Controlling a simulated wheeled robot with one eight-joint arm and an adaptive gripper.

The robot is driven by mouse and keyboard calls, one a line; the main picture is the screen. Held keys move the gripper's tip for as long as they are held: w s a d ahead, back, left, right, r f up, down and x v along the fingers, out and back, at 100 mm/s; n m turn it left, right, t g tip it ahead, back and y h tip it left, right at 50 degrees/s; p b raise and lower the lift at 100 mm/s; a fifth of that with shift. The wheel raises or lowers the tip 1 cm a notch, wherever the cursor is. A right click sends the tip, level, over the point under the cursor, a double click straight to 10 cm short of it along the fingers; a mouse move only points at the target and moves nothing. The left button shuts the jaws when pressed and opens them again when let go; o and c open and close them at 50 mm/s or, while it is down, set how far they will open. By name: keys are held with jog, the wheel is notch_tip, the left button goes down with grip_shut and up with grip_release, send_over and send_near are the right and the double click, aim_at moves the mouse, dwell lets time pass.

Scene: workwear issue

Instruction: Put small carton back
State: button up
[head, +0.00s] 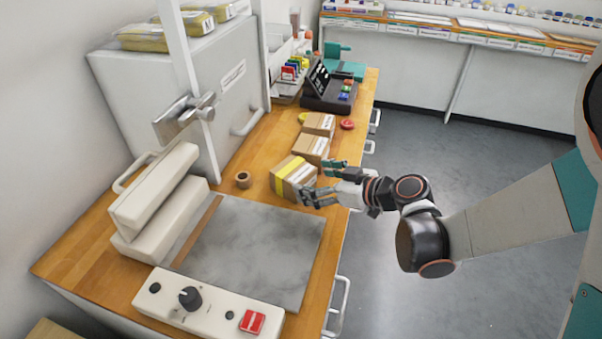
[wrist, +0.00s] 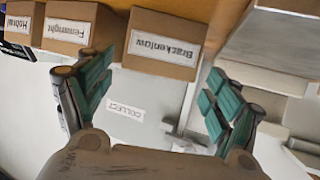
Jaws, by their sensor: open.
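Three brown cartons stand in a row along the right edge of the wooden bench. The nearest carton (head: 293,178) has a yellow band; in the wrist view this carton (wrist: 162,38) has an upside-down label reading Brackenlow. The middle carton (head: 311,148) and the far carton (head: 319,124) stand behind it; the wrist view shows the middle carton (wrist: 70,22) and part of the far one (wrist: 20,22). Which is the small carton, I cannot tell. My gripper (head: 327,180) is open and empty at the right side of the nearest carton, its fingers (wrist: 158,80) spread towards it.
A grey slab (head: 255,250) and a control panel (head: 205,302) fill the near bench. A tape roll (head: 243,180) lies left of the cartons, a red disc (head: 347,124) beyond. A black terminal (head: 330,90) stands further back. A white cabinet (head: 190,90) borders the left.

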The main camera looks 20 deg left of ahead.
jog(key=shift+p+v, duration=0.4)
jog(key=shift+v, duration=1.8)
